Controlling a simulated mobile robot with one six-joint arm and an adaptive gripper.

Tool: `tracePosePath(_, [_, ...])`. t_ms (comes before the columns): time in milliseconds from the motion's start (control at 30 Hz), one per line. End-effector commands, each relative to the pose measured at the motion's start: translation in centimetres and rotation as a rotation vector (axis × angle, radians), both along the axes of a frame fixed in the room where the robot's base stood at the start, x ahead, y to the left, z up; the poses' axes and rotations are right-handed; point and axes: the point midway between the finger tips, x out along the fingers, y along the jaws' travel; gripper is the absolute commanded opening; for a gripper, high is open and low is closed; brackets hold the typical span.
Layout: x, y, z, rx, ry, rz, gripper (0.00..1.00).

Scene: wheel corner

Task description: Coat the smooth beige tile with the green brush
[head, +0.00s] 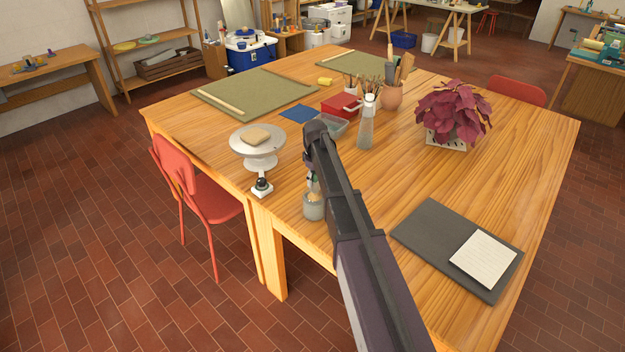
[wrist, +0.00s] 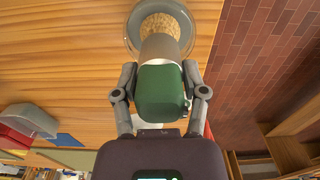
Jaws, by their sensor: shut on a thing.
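The beige tile (head: 256,134) lies flat on the white round turntable (head: 271,151) near the table's left edge. My gripper (wrist: 160,78) is shut on the green brush (wrist: 162,95), with one finger on each side of its green handle. The brush's grey ferrule and tan bristles (wrist: 159,22) point at the grey round jar (wrist: 133,30), inside its rim as seen in the wrist view. In the head view the jar (head: 314,208) stands on the table's front edge, below my gripper (head: 313,182). My arm hides part of the brush there.
Behind are a grey tub (head: 333,126), a red box (head: 341,106), a bottle (head: 366,128) and a tool pot (head: 391,97). A dark board (head: 428,235) with paper lies right. A red chair (head: 195,190) stands left.

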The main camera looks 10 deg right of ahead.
Motion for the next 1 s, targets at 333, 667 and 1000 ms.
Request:
tracePosePath(333, [0.01, 0.06, -0.34, 0.0, 0.0, 0.001, 0.09])
tracePosePath(667, [0.0, 0.09, -0.62, 0.0, 0.0, 0.001, 0.09])
tracePosePath(1000, [0.0, 0.14, -0.65, 0.0, 0.0, 0.002, 0.09])
